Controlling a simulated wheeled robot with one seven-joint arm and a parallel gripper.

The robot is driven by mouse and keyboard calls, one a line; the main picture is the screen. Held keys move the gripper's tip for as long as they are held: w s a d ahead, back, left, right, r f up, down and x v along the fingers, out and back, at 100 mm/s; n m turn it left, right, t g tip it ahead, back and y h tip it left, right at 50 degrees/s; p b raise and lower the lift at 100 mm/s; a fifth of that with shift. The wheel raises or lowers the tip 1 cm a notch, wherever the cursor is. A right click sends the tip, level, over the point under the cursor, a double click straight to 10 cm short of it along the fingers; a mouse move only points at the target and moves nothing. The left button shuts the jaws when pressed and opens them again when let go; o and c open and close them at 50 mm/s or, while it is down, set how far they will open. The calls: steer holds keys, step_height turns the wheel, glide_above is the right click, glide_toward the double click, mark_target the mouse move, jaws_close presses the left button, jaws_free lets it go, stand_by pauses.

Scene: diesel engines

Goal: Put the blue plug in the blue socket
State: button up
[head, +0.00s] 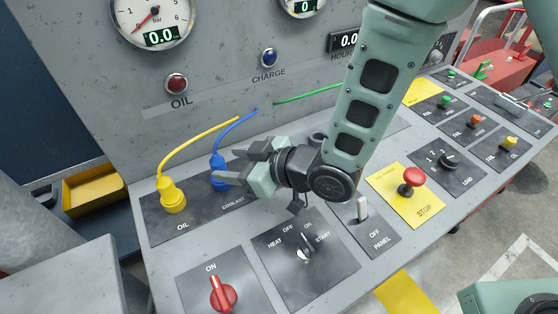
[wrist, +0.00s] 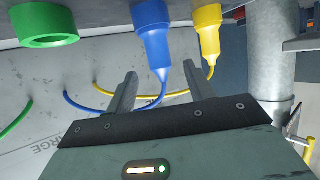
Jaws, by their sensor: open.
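The blue plug (head: 218,164) stands upright on the COOLANT plate, with its blue cable rising to the back panel. In the wrist view the blue plug (wrist: 155,45) shows with a wide blue collar (wrist: 150,13) at its base against the panel. The collar looks like the blue socket, but I cannot tell how deep the plug sits. My gripper (head: 228,166) is open beside the plug, its fingers pointing at it. In the wrist view the plug's narrow end lies between the two fingers, apart from both. The fingers partly hide the plug in the head view.
The yellow plug (head: 173,196) stands at the OIL place, left of the blue one. A green ring socket (wrist: 46,27) looks empty, and a green cable (head: 310,93) runs behind my arm. A key switch (head: 305,247) and a red STOP button (head: 411,177) stand up from the panel.

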steer(key=p+v, duration=1)
steer(key=p, duration=0.1)
steer(key=shift+d+r, duration=0.2)
steer(key=shift+r, duration=0.1)
steer(key=shift+s, duration=0.1)
steer(key=shift+f, duration=0.1)
stand_by(0.6)
